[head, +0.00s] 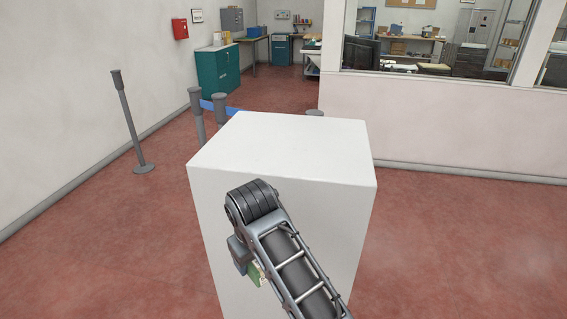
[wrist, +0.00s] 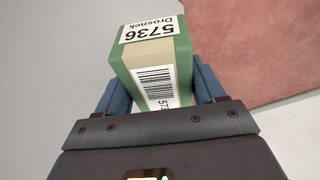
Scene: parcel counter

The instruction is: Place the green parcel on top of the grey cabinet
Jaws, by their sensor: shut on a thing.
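The green parcel (wrist: 183,62) shows in the wrist view between the two blue fingers of my gripper (wrist: 162,88). It has a beige band and white labels reading "5736 Drosnek" and a barcode. My gripper is shut on it. In the head view my gripper (head: 240,252) hangs in front of the near face of a tall, pale block-like cabinet (head: 285,150), below its top edge. A small part of the parcel (head: 256,273) shows beside my arm; the rest is hidden. The cabinet looks nearly white, and its top is flat and bare.
Grey barrier posts (head: 131,125) with a blue belt (head: 210,106) stand left of and behind the cabinet. A teal cabinet (head: 218,72) stands farther back by the left wall.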

